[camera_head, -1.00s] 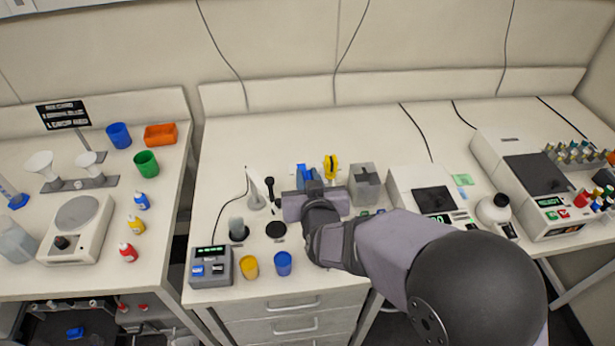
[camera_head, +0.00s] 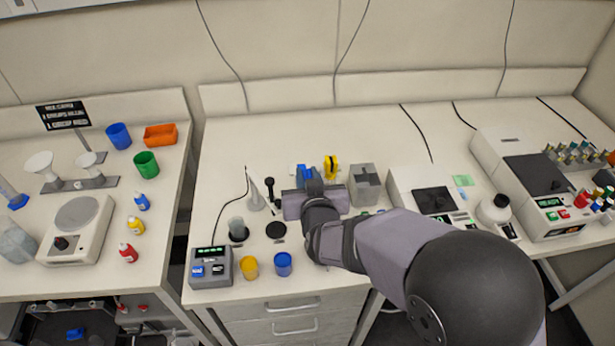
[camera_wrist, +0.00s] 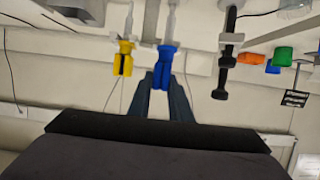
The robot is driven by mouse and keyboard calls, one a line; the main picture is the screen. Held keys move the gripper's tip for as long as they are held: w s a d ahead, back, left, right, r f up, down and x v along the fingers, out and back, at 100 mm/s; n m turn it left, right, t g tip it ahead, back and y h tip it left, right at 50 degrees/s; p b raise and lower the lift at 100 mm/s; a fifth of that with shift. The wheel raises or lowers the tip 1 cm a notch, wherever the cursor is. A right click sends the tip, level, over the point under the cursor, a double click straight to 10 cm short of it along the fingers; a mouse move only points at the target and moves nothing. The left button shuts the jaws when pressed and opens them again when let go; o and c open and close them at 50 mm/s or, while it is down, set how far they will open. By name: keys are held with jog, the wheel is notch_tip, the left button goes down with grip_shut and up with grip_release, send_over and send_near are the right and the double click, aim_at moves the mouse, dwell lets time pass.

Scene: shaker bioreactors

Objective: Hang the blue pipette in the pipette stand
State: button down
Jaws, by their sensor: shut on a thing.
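The blue pipette (camera_head: 301,172) is upright at the middle of the right-hand bench, just behind my gripper (camera_head: 308,188). In the wrist view, which is upside down, the blue pipette (camera_wrist: 164,66) lies between the two fingertips of my gripper (camera_wrist: 162,80), which is shut on it. The yellow pipette (camera_head: 331,166) stands close to its right; it also shows in the wrist view (camera_wrist: 123,62). A pale grey bar of the pipette stand (camera_wrist: 196,62) shows beside the blue pipette. Most of the stand is hidden in the head view, and I cannot tell whether the blue pipette rests in its slot.
A grey box (camera_head: 364,185) stands close on the right. Yellow (camera_head: 249,267) and blue (camera_head: 283,264) cups stand at the front. The bench behind is clear.

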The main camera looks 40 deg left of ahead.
aim_at(306, 169)
jog(key=shift+w+a, duration=0.4)
jog(key=shift+w, duration=0.05)
jog(key=shift+w+a, duration=0.7)
jog(key=shift+a, duration=0.05)
jog(key=shift+w+a, duration=0.6)
jog(key=shift+f, duration=0.45)
dwell(0.8)
jog(key=c, duration=1.5)
grip_release()
jog(key=shift+c, duration=0.2)
